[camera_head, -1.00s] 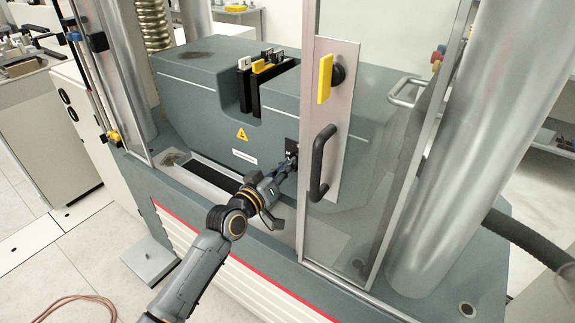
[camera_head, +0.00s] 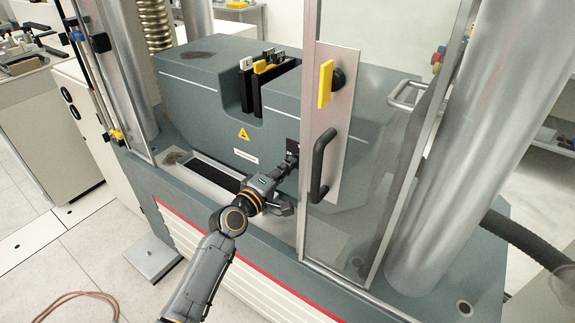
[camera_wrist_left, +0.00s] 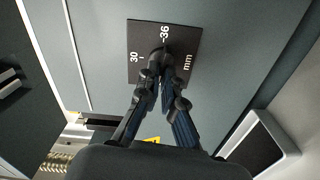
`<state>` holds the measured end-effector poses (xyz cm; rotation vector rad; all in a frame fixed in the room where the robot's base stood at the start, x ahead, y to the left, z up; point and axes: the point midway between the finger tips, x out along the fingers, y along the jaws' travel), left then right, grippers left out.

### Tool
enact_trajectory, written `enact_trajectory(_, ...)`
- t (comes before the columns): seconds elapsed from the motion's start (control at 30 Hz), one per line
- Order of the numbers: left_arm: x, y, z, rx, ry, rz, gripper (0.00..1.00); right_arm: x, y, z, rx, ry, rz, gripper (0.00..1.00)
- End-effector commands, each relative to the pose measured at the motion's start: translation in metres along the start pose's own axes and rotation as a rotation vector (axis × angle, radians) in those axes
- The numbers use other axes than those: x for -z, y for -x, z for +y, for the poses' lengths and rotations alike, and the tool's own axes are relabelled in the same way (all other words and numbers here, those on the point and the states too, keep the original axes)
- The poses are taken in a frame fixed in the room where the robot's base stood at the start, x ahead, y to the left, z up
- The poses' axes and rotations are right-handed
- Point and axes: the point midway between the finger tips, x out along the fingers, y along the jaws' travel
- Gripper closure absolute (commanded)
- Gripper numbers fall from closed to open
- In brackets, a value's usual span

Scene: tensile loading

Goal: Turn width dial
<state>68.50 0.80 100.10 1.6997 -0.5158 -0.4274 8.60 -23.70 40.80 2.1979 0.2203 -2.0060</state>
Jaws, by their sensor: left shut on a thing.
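The width dial is a small dark knob on a black square plate (camera_wrist_left: 180,38) marked "30", "36" and "mm", seen in the left wrist view. In the head view the plate (camera_head: 292,147) sits on the front of the grey machine block, left of the door handle. My left gripper (camera_wrist_left: 160,62) is shut on the knob, its two fingers meeting around it and mostly hiding it. In the head view the left gripper (camera_head: 289,162) reaches the plate from below left. The knob's pointer cannot be read. My right gripper is not in view.
A clear door with a metal strip and black handle (camera_head: 320,165) stands close to the right of my left gripper. Thick steel columns (camera_head: 445,140) flank the machine. A yellow latch (camera_head: 325,83) is above the handle. A slot with black and yellow jaws (camera_head: 262,75) is above the plate.

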Motion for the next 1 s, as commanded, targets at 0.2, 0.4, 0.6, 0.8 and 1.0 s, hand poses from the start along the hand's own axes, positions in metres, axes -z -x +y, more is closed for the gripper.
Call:
enact_trajectory(0.2,-0.0004,0.0002,-0.0016,0.003,0.121,-0.001,1.0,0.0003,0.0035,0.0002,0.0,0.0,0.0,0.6)
enact_trajectory(0.4,-0.0006,0.0001,-0.0022,0.003,0.18,-0.001,1.0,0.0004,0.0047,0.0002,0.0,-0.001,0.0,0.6)
enact_trajectory(0.6,-0.0006,0.0002,-0.0026,0.003,0.202,0.0,1.0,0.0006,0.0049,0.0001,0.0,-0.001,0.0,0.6)
enact_trajectory(0.8,-0.0006,0.0002,-0.0028,0.003,0.205,-0.001,1.0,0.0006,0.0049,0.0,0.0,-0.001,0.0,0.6)
enact_trajectory(1.0,-0.0007,0.0002,-0.0028,0.003,0.204,-0.001,0.84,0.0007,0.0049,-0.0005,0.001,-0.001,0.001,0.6)
